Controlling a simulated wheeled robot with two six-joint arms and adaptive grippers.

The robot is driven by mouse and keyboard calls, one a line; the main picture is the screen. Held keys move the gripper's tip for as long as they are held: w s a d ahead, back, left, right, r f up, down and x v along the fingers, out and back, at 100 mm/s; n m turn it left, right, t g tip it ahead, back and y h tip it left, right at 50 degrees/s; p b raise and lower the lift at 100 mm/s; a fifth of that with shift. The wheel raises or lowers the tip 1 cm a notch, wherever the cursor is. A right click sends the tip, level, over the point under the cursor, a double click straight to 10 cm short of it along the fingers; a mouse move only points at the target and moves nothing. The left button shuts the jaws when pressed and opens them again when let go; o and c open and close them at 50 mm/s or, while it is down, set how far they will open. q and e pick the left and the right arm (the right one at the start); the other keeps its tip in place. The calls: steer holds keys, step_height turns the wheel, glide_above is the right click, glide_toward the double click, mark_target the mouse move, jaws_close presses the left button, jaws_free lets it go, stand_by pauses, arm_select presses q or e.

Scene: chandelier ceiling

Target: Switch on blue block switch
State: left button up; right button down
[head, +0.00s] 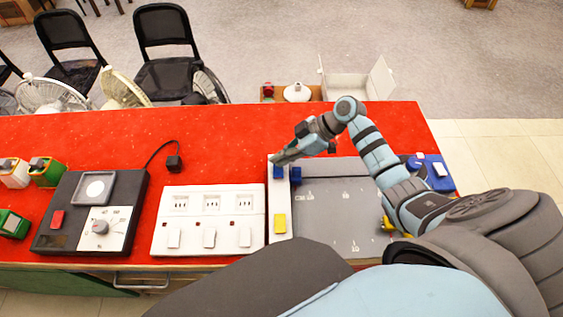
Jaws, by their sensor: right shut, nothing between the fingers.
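A grey panel (345,215) with a white strip (279,198) on its left side lies on the red table. A small blue block (278,172) sits at the far end of the strip, and a yellow block (279,223) sits nearer me. Another dark blue block (296,175) stands just right of the strip. My right gripper (277,159) is shut and empty, pointing left, with its tips right by the far end of the blue block. I cannot tell whether they touch it. My left gripper is not in view.
A white socket panel (208,240) and a black device (70,240) with a dial lie to the left. A blue item (438,180) is right of my right arm. Green boxes (46,175) stand at the far left. The back of the red table (150,130) is mostly clear.

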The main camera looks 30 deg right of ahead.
steer(key=shift+s+f, duration=0.2)
steer(key=shift+s, duration=0.05)
steer(key=shift+s+a+p, duration=0.2)
steer(key=shift+s+p, duration=0.2)
steer(key=shift+p, duration=0.7)
steer(key=v, duration=1.2)
steer(key=shift+w+r, duration=0.3)
steer(key=shift+a, duration=0.15)
